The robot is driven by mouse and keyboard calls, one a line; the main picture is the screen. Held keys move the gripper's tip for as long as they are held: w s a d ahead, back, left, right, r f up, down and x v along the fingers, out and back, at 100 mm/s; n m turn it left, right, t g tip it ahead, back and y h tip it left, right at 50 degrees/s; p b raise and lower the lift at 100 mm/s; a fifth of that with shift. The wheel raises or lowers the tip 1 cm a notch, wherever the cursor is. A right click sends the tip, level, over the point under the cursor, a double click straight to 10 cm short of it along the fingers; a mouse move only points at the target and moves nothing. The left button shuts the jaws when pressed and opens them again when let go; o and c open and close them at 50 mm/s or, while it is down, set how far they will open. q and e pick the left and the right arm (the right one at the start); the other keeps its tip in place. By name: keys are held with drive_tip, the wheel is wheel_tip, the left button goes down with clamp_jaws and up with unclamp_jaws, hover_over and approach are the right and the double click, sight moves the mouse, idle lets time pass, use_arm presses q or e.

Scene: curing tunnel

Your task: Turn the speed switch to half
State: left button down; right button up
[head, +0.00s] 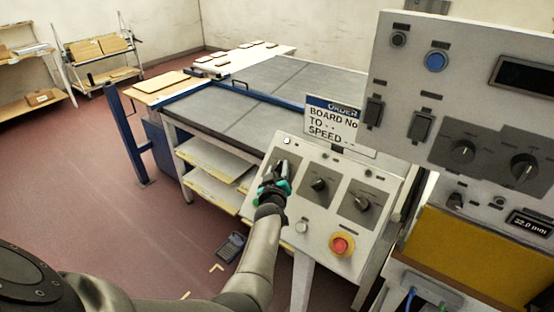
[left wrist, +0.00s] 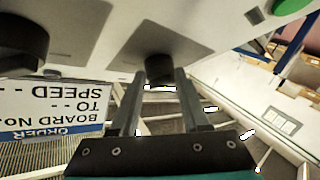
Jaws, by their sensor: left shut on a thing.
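A sloped grey control panel (head: 300,206) carries three dark rotary switches in a row. My left gripper (head: 282,172) is at the leftmost one and hides most of it. In the left wrist view the fingers (left wrist: 158,78) are shut on the dark knob (left wrist: 158,66), one on each side. Its pointer and scale marks cannot be read. The middle switch (head: 319,185) and the right switch (head: 361,203) are free. The labels are too small to read. My right gripper is not in view.
A red emergency button (head: 341,245) sits low on the panel. An order sign (head: 331,122) with board number and speed lines stands behind it. A tall panel with more knobs (head: 463,152) is at the right. A grey-topped table (head: 235,118) is behind.

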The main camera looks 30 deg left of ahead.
use_arm(q)
drive_tip(key=shift+w+d+r+n+g+y+p, duration=0.15)
drive_tip(key=shift+n+g+y+p, duration=0.15)
drive_tip(key=shift+n+g+p, duration=0.35)
drive_tip(key=shift+a+r+n+g+y+p, duration=0.1)
drive_tip(key=shift+n+g+y+p, duration=0.25)
drive_tip(key=shift+n+p, duration=0.55)
drive_tip(key=shift+c, duration=2)
unclamp_jaws()
drive_tip(key=shift+f, duration=0.1)
drive_tip(key=shift+d, duration=0.1)
